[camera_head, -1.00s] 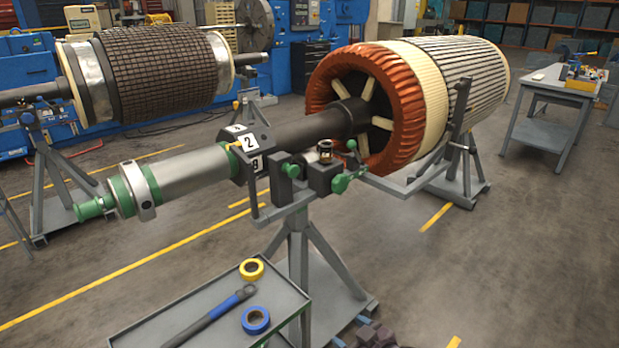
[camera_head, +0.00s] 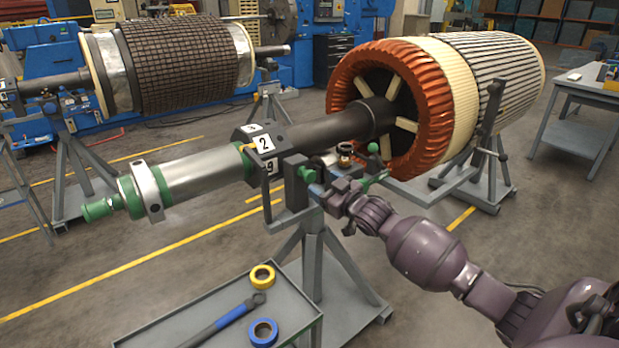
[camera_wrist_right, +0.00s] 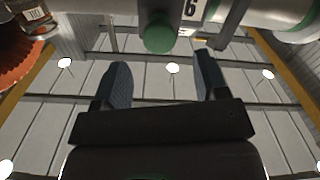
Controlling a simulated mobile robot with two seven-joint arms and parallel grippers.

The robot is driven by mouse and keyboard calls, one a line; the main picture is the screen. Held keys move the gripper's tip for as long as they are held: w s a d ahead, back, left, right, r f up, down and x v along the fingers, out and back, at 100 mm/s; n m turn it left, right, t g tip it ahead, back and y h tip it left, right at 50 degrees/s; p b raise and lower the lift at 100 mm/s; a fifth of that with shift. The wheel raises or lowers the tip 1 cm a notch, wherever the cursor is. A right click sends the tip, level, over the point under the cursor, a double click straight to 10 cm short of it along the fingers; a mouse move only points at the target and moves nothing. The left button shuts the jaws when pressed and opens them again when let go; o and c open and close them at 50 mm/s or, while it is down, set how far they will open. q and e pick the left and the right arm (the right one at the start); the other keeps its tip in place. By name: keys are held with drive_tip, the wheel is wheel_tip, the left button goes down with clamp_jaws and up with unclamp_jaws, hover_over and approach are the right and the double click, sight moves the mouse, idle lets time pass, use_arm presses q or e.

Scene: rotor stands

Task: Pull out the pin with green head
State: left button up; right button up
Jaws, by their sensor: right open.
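A pin with a round green head (camera_head: 307,173) sits in the clamp on top of the grey stand (camera_head: 313,240). In the right wrist view the green head (camera_wrist_right: 160,37) lies just beyond the fingertips, between them across the picture; its shaft is hidden. My right gripper (camera_head: 318,190) is at the clamp, close to the green head. In the right wrist view its two blue fingers (camera_wrist_right: 161,72) are spread apart with nothing between them. My left gripper is out of view.
A green ball knob (camera_head: 373,147) and the long shaft (camera_head: 335,130) are close by. The large orange-ended rotor (camera_head: 455,105) stands behind. A grey tray (camera_head: 300,312) below holds two tape rolls and a blue-handled tool.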

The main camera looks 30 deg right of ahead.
sight(311, 177)
drive_tip(key=w, duration=0.4)
drive_tip(key=shift+w+a+f, duration=0.1)
drive_tip(key=shift+w+a, duration=0.1)
drive_tip(key=shift+w, duration=0.15)
drive_tip(key=shift+w+b, duration=0.35)
drive_tip(key=shift+w, duration=0.5)
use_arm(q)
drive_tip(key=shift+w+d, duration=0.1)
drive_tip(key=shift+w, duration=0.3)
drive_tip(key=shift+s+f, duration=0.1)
use_arm(e)
drive_tip(key=shift+c, duration=0.2)
